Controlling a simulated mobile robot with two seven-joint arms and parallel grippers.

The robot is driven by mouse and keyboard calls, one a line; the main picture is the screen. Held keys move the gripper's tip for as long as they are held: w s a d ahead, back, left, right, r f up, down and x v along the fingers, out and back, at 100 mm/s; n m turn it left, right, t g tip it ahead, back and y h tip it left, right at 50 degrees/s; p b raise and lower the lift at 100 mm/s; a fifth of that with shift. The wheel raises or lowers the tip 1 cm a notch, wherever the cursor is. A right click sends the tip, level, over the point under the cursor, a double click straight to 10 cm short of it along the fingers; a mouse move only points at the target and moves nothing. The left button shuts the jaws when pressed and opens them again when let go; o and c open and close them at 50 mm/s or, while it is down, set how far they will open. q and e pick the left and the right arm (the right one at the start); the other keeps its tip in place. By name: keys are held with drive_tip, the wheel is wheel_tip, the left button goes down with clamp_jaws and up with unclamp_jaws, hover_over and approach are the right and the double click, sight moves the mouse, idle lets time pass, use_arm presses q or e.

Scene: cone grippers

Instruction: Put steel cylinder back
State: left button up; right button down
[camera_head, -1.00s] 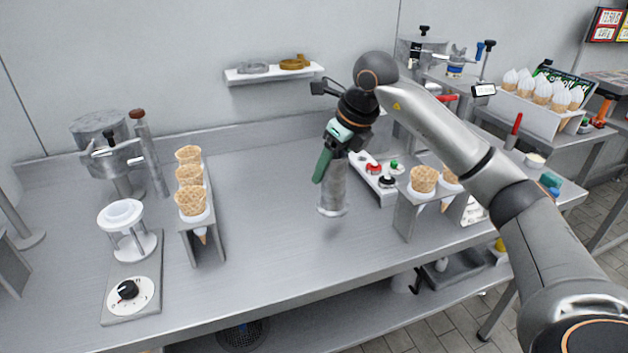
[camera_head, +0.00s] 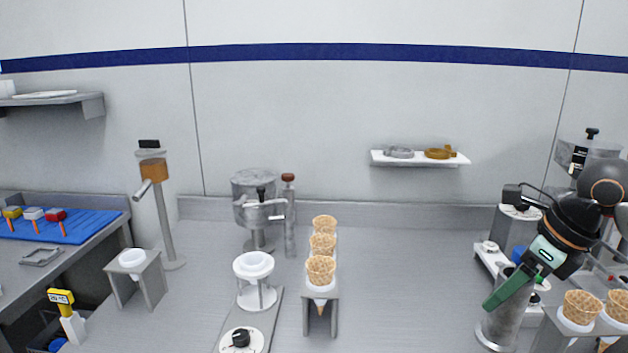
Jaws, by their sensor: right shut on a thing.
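My right gripper (camera_head: 520,282), with green fingers, is at the right of the head view. It is shut on the steel cylinder (camera_head: 502,326), a shiny upright tube with a wider rim at its bottom. The fingers cover part of the cylinder's upper side. I cannot tell whether its bottom touches the steel table (camera_head: 400,285) or hangs just above it. My left gripper is not in view.
A cone holder with waffle cones (camera_head: 583,308) stands close to the right of the cylinder. A second cone row (camera_head: 322,268), a white funnel stand (camera_head: 254,266) and a metal dispenser (camera_head: 255,200) stand mid-table. The table between this row and the cylinder is clear.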

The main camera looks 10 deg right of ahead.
drive_tip(key=s+a+f+n+g+h+p, duration=0.1)
drive_tip(key=s+a+f+n+g+p, duration=0.2)
drive_tip(key=a+n, duration=0.5)
drive_tip(key=s+a+f+n+g+h+p, duration=0.1)
drive_tip(key=s+a+f+n+g+p, duration=0.2)
drive_tip(key=n, duration=1.8)
drive_tip(key=a+g, duration=0.2)
drive_tip(key=a, duration=0.3)
drive_tip(key=shift+a+f+n+p, duration=0.25)
drive_tip(key=shift+f+n+p, duration=0.05)
drive_tip(key=shift+f+p, duration=0.1)
